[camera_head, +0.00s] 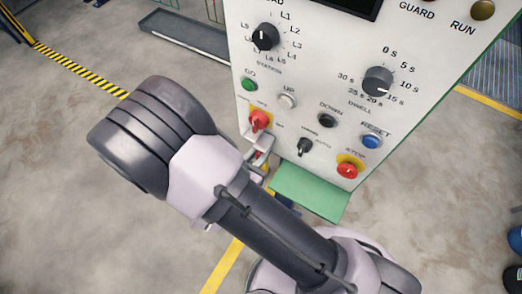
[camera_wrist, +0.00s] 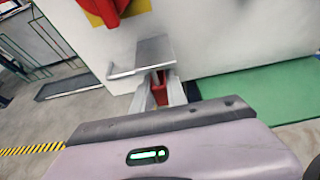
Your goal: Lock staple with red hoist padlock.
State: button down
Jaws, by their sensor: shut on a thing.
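The red padlock (camera_wrist: 158,93) is between the two fingers of my gripper (camera_wrist: 160,92) in the wrist view, and the gripper is shut on it. Only part of its red body shows; its shackle is hidden. Directly ahead of the fingers is a grey metal plate with a bent edge (camera_wrist: 155,52), likely the staple, below a red rotary switch on a yellow plate (camera_wrist: 108,10). I cannot tell whether the padlock touches the staple. In the head view the red switch (camera_head: 260,121) sits at the panel's lower left, and my gripper (camera_head: 260,152) is just below it, partly hidden by my arm.
The white control panel (camera_head: 318,110) carries several knobs and buttons, including a red stop button (camera_head: 347,169) to the right. A green ledge (camera_head: 308,190) juts out below the panel, right of my gripper. A grey tray (camera_head: 183,37) lies on the floor behind. Floor to the left is open.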

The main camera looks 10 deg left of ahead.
jog(key=shift+f+b, duration=0.3)
jog(key=c, duration=1.3)
grip_release()
jog(key=shift+o, duration=0.2)
jog(key=shift+s, duration=0.1)
